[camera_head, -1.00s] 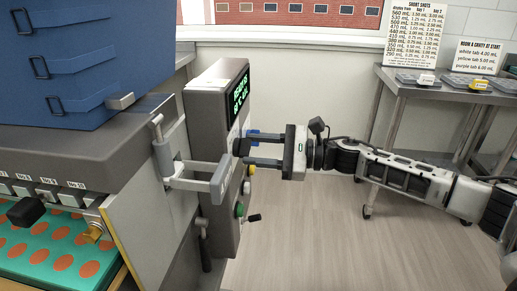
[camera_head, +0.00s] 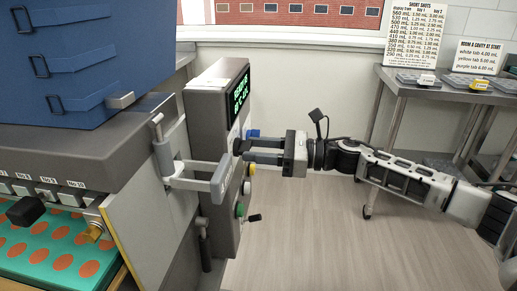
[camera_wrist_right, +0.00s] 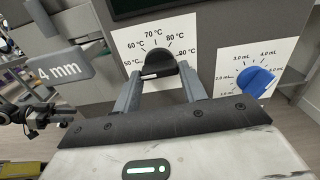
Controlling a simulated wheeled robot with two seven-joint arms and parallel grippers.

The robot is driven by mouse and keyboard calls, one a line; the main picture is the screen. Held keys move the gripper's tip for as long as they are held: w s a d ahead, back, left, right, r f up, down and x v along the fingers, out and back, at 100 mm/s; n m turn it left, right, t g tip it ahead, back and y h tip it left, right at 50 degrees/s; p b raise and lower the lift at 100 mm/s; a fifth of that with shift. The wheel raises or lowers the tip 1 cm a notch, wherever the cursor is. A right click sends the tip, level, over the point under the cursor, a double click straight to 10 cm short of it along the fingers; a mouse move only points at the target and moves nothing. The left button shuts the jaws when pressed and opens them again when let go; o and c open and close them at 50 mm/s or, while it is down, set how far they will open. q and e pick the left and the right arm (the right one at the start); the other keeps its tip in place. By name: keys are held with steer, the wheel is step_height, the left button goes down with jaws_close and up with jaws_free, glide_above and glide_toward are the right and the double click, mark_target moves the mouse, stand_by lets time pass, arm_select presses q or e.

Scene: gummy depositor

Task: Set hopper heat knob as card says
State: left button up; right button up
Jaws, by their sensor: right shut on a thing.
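The black heat knob (camera_wrist_right: 160,66) sits on a white dial marked from 50 °C to 90 °C in the right wrist view. My right gripper (camera_wrist_right: 165,85) has one finger on each side of the knob and is shut on it. The knob's exact setting is hard to read. In the head view my right gripper (camera_head: 243,151) reaches in from the right to the side of the grey control panel (camera_head: 224,190). The panel display (camera_head: 238,95) shows green text too small to read.
A blue knob (camera_wrist_right: 255,80) with a mL scale sits right of the heat dial.

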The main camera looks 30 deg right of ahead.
arm_select(q)
step_height(320, 180, up, 6)
steer(key=a+g+y+p, duration=0.1)
steer(key=a+p, duration=0.1)
steer(key=p, duration=1.3)
steer(key=shift+s+m+p, duration=0.3)
steer(key=shift+s+p, duration=0.05)
steer(key=shift+s, duration=0.05)
arm_select(e)
steer(key=shift+r+m, duration=0.15)
steer(key=shift+m, duration=16.95)
steer(key=o, duration=1)
